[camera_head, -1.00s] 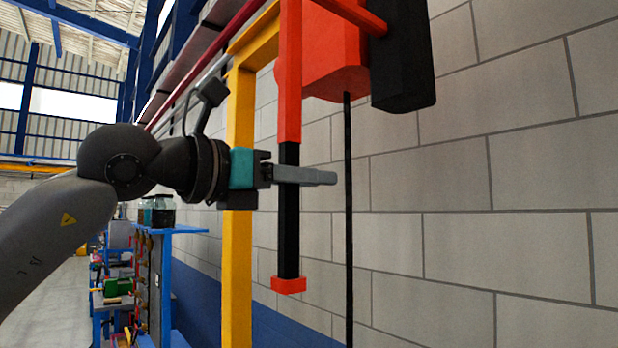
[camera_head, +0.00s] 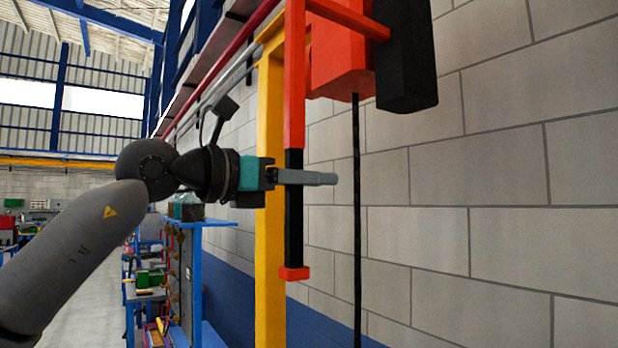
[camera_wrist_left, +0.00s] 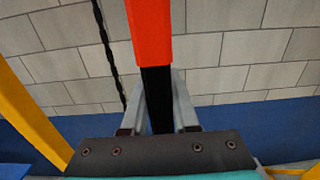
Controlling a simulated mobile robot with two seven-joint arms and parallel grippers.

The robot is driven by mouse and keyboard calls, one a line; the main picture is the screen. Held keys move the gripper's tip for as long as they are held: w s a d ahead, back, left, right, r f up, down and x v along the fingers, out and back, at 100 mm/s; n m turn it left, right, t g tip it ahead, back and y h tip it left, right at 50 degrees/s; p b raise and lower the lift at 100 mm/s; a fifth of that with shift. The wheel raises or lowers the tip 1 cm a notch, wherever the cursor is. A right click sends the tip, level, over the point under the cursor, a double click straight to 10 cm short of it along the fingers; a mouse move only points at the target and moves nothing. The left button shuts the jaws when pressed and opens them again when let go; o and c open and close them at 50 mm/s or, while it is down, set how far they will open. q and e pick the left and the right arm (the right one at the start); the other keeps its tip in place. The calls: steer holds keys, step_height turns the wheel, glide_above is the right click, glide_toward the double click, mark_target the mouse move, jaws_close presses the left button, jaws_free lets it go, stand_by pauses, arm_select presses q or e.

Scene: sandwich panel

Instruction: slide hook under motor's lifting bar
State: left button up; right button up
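An upright bar, red above with a black grip (camera_head: 294,225) and a small red end block (camera_head: 294,273), hangs from an orange-red hoist body (camera_head: 338,70). My left gripper (camera_head: 318,178) reaches across the black grip from the left. In the left wrist view the grip (camera_wrist_left: 157,100) stands between the two grey fingers, which appear closed on its sides. A dark chain (camera_head: 356,230) hangs from the hoist body, right of the gripper. I see no hook, motor or lifting bar in these views. My right gripper is not in view.
A yellow post (camera_head: 271,215) stands close behind my left wrist. A grey block wall (camera_head: 500,200) fills the right side. A blue bench (camera_head: 205,222) with jars stands at the lower left. Open floor (camera_head: 85,285) lies to the far left.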

arm_select(q)
steer(key=shift+o, duration=0.7)
steer(key=shift+w+a, duration=0.1)
steer(key=o, duration=0.3)
steer(key=shift+w+a, duration=0.1)
steer(key=shift+w, duration=0.1)
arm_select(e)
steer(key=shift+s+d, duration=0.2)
arm_select(q)
steer(key=b+v, duration=0.4)
steer(key=v, duration=1.1)
steer(key=shift+s, duration=0.2)
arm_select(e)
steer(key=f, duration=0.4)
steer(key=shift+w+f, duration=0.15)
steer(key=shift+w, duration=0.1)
arm_select(q)
steer(key=shift+w, duration=0.1)
